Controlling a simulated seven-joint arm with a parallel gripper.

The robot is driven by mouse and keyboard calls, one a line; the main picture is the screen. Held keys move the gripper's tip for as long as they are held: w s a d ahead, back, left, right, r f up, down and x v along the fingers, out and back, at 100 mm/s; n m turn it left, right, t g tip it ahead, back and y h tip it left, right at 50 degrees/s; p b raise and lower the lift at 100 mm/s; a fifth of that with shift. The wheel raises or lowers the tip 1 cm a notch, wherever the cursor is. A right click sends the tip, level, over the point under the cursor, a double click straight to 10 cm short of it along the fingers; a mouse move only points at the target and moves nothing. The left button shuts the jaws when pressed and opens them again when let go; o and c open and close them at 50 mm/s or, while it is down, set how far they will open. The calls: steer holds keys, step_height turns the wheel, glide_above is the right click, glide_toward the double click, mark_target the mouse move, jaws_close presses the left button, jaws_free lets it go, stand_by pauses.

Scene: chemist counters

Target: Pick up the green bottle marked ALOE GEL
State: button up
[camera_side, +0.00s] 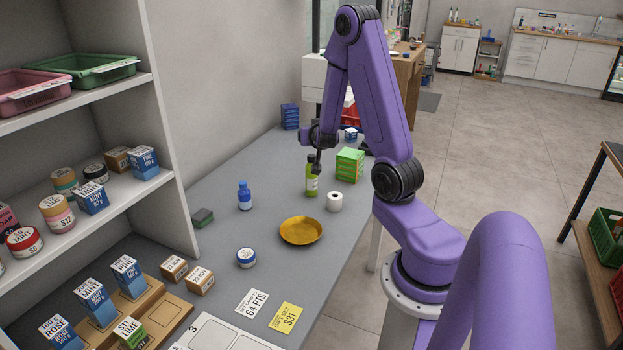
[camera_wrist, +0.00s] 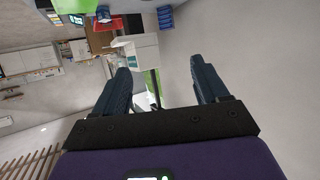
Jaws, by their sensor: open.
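The green bottle (camera_side: 312,180), with a white label and a dark top, stands upright on the grey counter in the side view. Its label is too small to read there. My gripper (camera_side: 318,160) is at the bottle's upper part in the side view; whether it touches the bottle or is only in front of it I cannot tell. In the wrist view the two dark fingers of my gripper (camera_wrist: 162,70) are spread apart, with nothing held between them.
A green box (camera_side: 349,165) and a white roll (camera_side: 334,202) stand close right of the bottle. A blue bottle (camera_side: 245,196) stands to the left, a yellow dish (camera_side: 301,231) in front. A blue stack (camera_side: 290,116) is behind. Shelves (camera_side: 188,185) edge the left side.

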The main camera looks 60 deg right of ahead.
mark_target(311, 176)
step_height(311, 176, down, 14)
steer(key=r, duration=0.1)
steer(key=shift+x, duration=3.85)
steer(key=shift+f, duration=0.1)
steer(key=c, duration=1.1)
